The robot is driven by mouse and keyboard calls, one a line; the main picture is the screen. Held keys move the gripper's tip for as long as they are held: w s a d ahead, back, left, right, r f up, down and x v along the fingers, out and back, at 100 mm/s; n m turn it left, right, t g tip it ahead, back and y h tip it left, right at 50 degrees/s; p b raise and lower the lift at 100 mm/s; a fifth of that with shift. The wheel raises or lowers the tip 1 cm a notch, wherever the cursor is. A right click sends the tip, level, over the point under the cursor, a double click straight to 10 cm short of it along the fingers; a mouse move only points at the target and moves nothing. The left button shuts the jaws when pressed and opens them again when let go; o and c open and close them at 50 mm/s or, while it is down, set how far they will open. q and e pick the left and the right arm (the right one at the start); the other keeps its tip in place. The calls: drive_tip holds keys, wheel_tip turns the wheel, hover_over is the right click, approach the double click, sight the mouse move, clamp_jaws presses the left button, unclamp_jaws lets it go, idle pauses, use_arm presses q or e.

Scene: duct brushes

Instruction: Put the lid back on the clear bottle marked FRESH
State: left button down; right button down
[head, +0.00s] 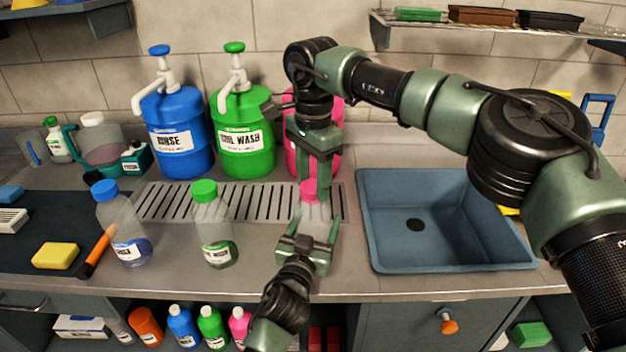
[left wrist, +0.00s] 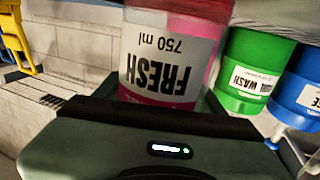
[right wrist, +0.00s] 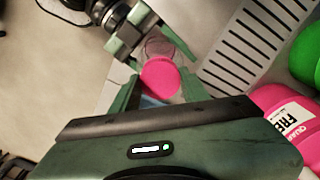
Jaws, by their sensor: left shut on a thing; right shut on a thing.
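The clear bottle marked FRESH (head: 317,226) stands upright at the counter's front, left of the sink. Its label and pink liquid fill the left wrist view (left wrist: 170,60), upside down there. My left gripper (head: 309,240) is shut on its body from the front. The pink lid (head: 309,190) is at the bottle's top. My right gripper (head: 316,178) points down from above and is shut on the lid, which shows between its fingers in the right wrist view (right wrist: 160,78). The bottle's mouth is hidden, so I cannot tell whether the lid is seated or just above it.
Two more clear bottles, blue-capped (head: 122,222) and green-capped (head: 211,228), stand to the left. Blue (head: 178,128), green (head: 243,135) and pink pump jugs stand behind the drain grate (head: 170,202). The blue sink (head: 440,255) is empty. A yellow sponge (head: 56,256) lies far left.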

drive_tip(key=m, duration=0.4)
drive_tip(key=shift+m, duration=0.4)
drive_tip(key=m, duration=0.4)
drive_tip(key=shift+m, duration=0.4)
drive_tip(key=m, duration=0.6)
drive_tip(key=shift+m, duration=0.4)
drive_tip(key=m, duration=0.4)
drive_tip(key=shift+m, duration=0.4)
drive_tip(key=m, duration=1.3)
drive_tip(key=c, duration=0.7)
unclamp_jaws()
drive_tip(key=shift+f, duration=0.1)
drive_tip(key=shift+o, duration=0.2)
